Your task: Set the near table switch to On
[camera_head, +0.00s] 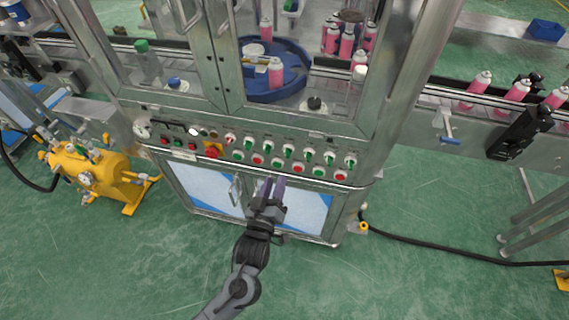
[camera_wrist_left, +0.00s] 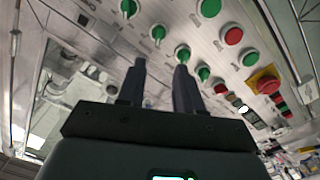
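The machine's front control panel (camera_head: 225,150) carries a row of green-handled rotary switches (camera_head: 289,150) above a row of green and red push buttons (camera_head: 298,167). The labels are too small to read, so I cannot tell which one is the near table switch. My left gripper (camera_head: 272,182) is in front of the cabinet doors, just below the button row. Its two fingers are apart with nothing seen between them. In the left wrist view the fingertips (camera_wrist_left: 160,66) point up at the panel, near a green switch handle (camera_wrist_left: 183,53). The right gripper is not in view.
A red emergency stop (camera_head: 213,150) on a yellow plate sits at the panel's left. Metal door frames and glass rise above the panel, around a blue turntable (camera_head: 292,80) with pink cans. A yellow pump unit (camera_head: 95,180) stands at left. Green floor is clear in front.

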